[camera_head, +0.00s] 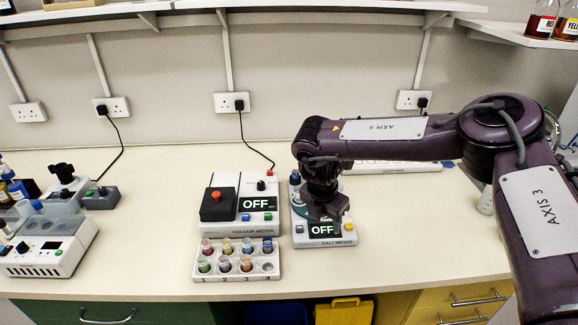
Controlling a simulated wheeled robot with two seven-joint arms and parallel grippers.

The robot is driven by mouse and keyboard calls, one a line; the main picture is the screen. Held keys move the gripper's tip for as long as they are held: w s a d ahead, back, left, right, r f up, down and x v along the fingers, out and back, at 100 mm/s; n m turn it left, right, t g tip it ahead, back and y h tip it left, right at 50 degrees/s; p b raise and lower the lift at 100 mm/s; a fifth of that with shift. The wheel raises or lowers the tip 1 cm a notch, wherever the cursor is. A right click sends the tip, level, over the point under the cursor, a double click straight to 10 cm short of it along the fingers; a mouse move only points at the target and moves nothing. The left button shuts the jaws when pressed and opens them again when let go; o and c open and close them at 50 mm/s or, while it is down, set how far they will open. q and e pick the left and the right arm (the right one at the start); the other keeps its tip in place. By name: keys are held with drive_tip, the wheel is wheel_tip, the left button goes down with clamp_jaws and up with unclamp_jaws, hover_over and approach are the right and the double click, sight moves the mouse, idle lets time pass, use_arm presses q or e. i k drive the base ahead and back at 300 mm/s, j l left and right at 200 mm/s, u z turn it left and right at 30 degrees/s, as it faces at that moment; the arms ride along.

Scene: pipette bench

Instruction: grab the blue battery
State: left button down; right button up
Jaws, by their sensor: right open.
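I cannot make out a blue battery for certain. A small dark item with a blue-grey top (295,177) stands at the back left of the salt meter (325,241), partly beside my arm; I cannot tell what it is. My right arm reaches in from the right, and my right gripper (328,211) points down over the salt meter, just above its display reading OFF. Its fingers are small and dark here, open, with nothing visibly held. My left gripper is not in view.
The colour meter (247,230), also reading OFF, stands left of the salt meter. A white rack (268,268) of several coloured vials sits before it. A white device (48,251) with tubes is at far left. The bench (150,200) between them is clear.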

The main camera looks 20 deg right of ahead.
sight(295, 172)
drive_tip(key=i, duration=1)
